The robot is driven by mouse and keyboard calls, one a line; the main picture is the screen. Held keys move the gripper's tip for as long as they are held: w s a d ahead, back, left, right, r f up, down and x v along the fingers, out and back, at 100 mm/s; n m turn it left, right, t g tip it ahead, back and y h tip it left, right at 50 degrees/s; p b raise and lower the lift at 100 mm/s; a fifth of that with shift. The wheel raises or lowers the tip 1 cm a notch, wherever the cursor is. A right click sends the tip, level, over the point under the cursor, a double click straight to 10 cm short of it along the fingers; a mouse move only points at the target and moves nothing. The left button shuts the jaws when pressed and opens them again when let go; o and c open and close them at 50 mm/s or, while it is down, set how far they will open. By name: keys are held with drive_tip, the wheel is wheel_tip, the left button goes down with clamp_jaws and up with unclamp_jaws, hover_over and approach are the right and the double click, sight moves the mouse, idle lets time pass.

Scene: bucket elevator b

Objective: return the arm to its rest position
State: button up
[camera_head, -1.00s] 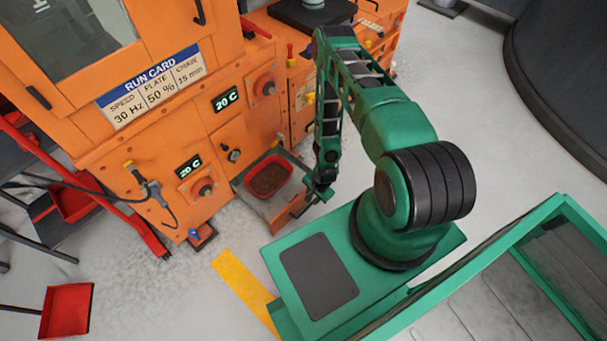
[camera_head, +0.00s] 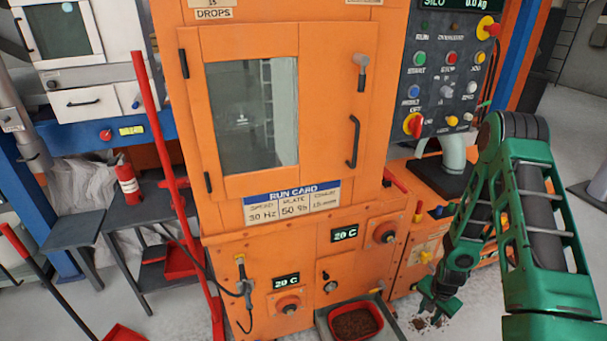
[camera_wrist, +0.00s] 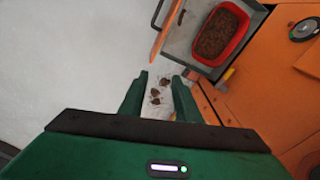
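My gripper (camera_head: 437,302) is at the end of my green arm, low at the right in the head view. It hangs beside the orange machine, to the right of the pulled-out drawer (camera_head: 398,330). In the wrist view my gripper (camera_wrist: 160,80) has its two green fingers apart, with nothing held between them. The red tray of brown grains (camera_wrist: 222,35) sits in the drawer, ahead and to the right of the fingers, not touching them. The same red tray (camera_head: 356,322) shows at the bottom edge of the head view.
Brown crumbs (camera_wrist: 156,94) lie on the pale floor below the fingers. The orange machine (camera_head: 225,225) fills the middle, with a control panel (camera_head: 447,75) at upper right. A grey pipe fitting (camera_head: 453,152) stands near my arm. Pale floor (camera_wrist: 60,60) is open at left in the wrist view.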

drive_tip(key=s+d+r+n+h, duration=0.1)
drive_tip(key=s+d+r, duration=0.15)
drive_tip(key=r, duration=1.25)
drive_tip(key=s+d+r+n, duration=0.2)
drive_tip(key=s+r, duration=0.2)
drive_tip(key=r, duration=1.1)
drive_tip(key=s+a+r+y, duration=0.1)
drive_tip(key=s+a+r, duration=0.2)
drive_tip(key=s+r, duration=0.5)
drive_tip(key=s+a+r+n+g, duration=0.1)
drive_tip(key=s+a+r, duration=0.1)
drive_tip(key=s+r, duration=0.7)
drive_tip(key=s, duration=0.4)
drive_tip(key=shift+s+a+r+n+y, duration=0.2)
drive_tip(key=shift+s+a+n+y, duration=0.1)
drive_tip(key=shift+a+y, duration=0.1)
drive_tip(key=shift+w+f, duration=0.25)
drive_tip(key=shift+w, duration=0.35)
